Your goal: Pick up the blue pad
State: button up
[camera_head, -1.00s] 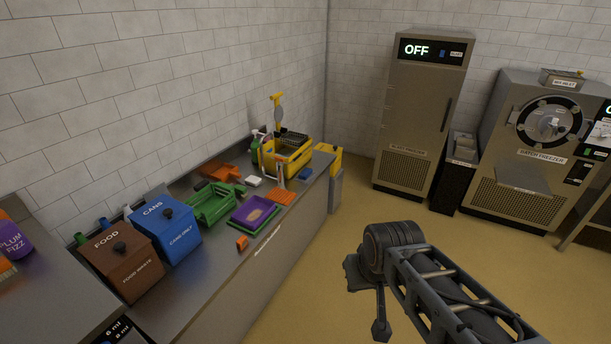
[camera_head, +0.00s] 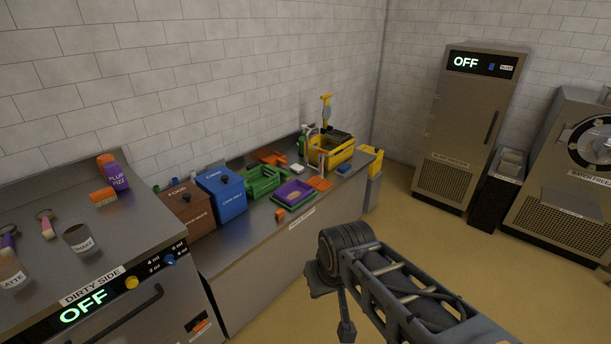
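The blue pad (camera_head: 344,169) looks like a small flat blue piece. It lies on the far right end of the steel counter (camera_head: 262,236), in front of the yellow bucket (camera_head: 334,155) and beside an orange item (camera_head: 319,184). My gripper (camera_head: 328,300) is in the lower middle of the view, out over the floor and well apart from the pad. I cannot tell whether its fingers are open or shut; nothing held shows in it.
Brown food (camera_head: 188,207) and blue cans (camera_head: 222,194) bins stand on the counter, with green (camera_head: 262,181) and purple (camera_head: 293,193) trays. A dirty-side machine (camera_head: 130,262) fills the left. A tall freezer (camera_head: 465,130) stands behind. Yellow floor (camera_head: 410,240) is open at right.

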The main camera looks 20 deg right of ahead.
aim_at(342, 168)
jog(key=z, duration=0.3)
jog(key=i, duration=0.3)
jog(key=z, duration=0.95)
jog(key=i, duration=1)
jog(key=z, duration=0.35)
jog(key=i, duration=1.15)
jog(key=u, duration=1.2)
jog(key=i, duration=1)
jog(key=u, duration=1.1)
